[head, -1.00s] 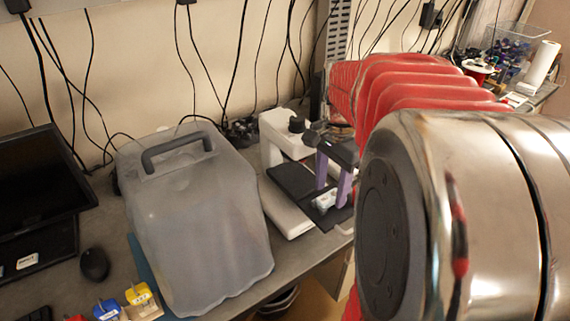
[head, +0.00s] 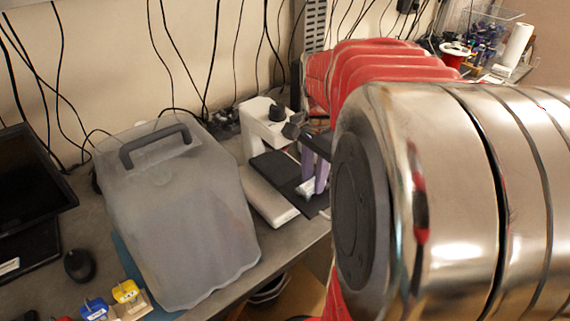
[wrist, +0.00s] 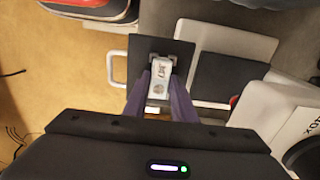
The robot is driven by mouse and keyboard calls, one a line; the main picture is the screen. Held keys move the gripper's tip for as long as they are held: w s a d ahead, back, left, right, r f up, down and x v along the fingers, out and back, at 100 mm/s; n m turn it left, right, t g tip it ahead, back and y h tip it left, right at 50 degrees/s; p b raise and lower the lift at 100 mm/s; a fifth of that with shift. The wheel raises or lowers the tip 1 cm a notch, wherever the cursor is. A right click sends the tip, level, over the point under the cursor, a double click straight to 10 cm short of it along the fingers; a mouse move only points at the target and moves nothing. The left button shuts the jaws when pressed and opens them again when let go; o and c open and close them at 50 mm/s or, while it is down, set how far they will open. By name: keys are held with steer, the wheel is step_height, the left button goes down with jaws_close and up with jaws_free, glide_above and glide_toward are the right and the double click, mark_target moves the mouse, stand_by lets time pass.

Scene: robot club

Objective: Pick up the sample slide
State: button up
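The sample slide (wrist: 159,76) is a small whitish piece with dark markings, seen in the wrist view over a black plate (wrist: 139,60). My gripper (wrist: 160,88) has two purple fingers, one on each long side of the slide, and they appear closed against it. In the head view my gripper (head: 314,182) shows its purple fingers close together, with a pale bit of the slide (head: 304,188) beside the tips. I cannot tell whether the slide is clear of the plate.
A white microscope (head: 264,128) with a black stage (head: 277,168) stands just left of the fingers. A grey covered case (head: 180,220) with a dark handle is further left, near a mouse (head: 79,265). The bench's front edge lies close to the black plate.

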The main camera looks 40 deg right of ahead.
mark_target(313, 182)
steer(key=c, duration=0.5)
steer(key=shift+r, duration=0.1)
steer(key=shift+c, duration=0.2)
step_height(313, 182, up, 10)
stand_by(0.7)
